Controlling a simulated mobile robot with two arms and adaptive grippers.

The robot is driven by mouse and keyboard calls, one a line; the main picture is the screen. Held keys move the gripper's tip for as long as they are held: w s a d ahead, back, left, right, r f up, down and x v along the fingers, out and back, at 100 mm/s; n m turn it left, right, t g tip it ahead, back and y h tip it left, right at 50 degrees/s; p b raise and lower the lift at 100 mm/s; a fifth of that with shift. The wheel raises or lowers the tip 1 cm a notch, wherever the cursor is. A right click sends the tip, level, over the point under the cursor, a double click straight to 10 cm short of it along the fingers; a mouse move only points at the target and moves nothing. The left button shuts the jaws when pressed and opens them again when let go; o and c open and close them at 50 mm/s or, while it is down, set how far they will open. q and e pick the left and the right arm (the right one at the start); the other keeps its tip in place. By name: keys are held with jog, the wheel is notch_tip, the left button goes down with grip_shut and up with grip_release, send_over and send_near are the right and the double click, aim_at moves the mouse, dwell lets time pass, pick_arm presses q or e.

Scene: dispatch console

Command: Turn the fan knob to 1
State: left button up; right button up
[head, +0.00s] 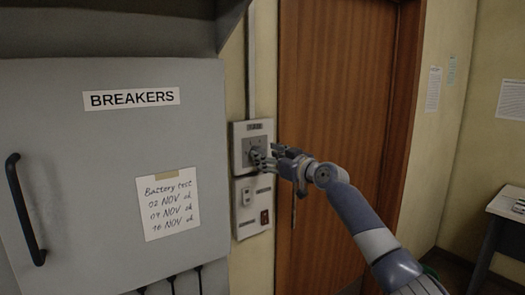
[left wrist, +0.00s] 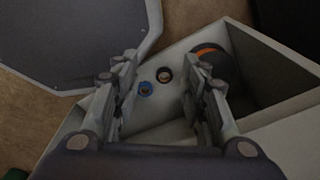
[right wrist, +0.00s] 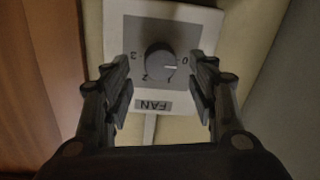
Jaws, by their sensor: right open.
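The fan knob (right wrist: 159,60) is a dark grey dial on a pale panel (right wrist: 118,22). The panel has a "FAN" label and the marks 0, 1, 2 and 3. The knob's white line points right in the right wrist view, near the 0 and on its side toward the 1. My right gripper (right wrist: 165,92) is open, its fingers on either side below the knob, apart from it in the picture. In the head view the right gripper (head: 268,159) partly covers the knob. My left gripper (left wrist: 160,88) is open and empty, outside the head view.
A grey breaker cabinet (head: 110,110) stands left of the panel, a brown door (head: 325,95) right. A lower switch box (head: 245,215) hangs below. Under my left gripper are a pale box (left wrist: 180,55), a blue ring (left wrist: 146,88) and an orange-edged dark round thing (left wrist: 212,60).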

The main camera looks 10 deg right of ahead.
jog(key=shift+x, duration=1.45)
jog(key=c, duration=1.1)
